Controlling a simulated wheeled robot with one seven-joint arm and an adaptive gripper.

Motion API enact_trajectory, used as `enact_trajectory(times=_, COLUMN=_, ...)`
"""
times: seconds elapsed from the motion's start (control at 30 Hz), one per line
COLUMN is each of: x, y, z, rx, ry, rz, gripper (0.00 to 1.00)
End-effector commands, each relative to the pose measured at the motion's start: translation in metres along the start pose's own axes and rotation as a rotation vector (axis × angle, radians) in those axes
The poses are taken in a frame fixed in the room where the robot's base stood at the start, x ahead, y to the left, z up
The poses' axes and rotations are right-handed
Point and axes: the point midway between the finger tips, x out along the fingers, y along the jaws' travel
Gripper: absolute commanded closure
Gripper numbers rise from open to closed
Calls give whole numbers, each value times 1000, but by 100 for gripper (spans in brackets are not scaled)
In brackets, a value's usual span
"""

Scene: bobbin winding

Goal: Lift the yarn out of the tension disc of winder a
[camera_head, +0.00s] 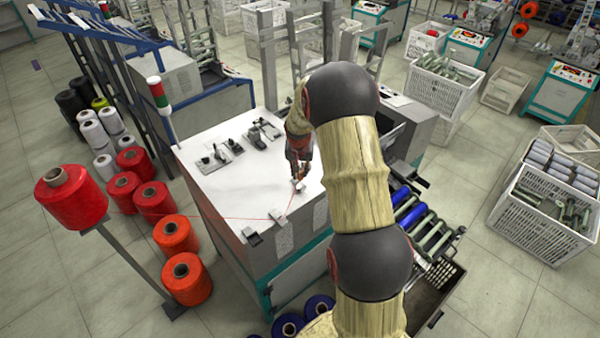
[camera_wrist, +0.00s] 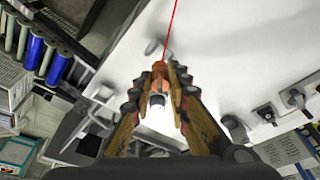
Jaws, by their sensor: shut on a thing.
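My gripper (camera_head: 298,183) is low over the white top of the winder (camera_head: 222,190). It is shut on the red yarn (camera_head: 288,208), which also runs from the fingertips to the top edge of the wrist view (camera_wrist: 172,22). My gripper (camera_wrist: 160,72) fills the middle of that view. In the head view the yarn comes from a red cone (camera_head: 71,195) on a stand, passes a small grey fitting (camera_head: 277,215) at the table's front edge, then bends up to my fingertips. A small round grey part (camera_wrist: 153,47) is beside the yarn; I cannot tell whether the yarn touches it.
Black fittings (camera_head: 220,155) stand farther back on the winder top. Red and orange cones (camera_head: 175,233) stand on the floor at left. A rack of blue rollers (camera_head: 415,215) is right of the winder, with crates (camera_head: 545,205) farther right.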

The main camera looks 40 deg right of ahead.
Motion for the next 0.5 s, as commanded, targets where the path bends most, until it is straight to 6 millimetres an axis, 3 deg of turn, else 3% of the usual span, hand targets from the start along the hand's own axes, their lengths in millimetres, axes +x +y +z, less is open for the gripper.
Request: enact_trajectory(times=0.5, x=-23, y=0, z=-6, rx=-1, ry=1, rz=0, gripper=100)
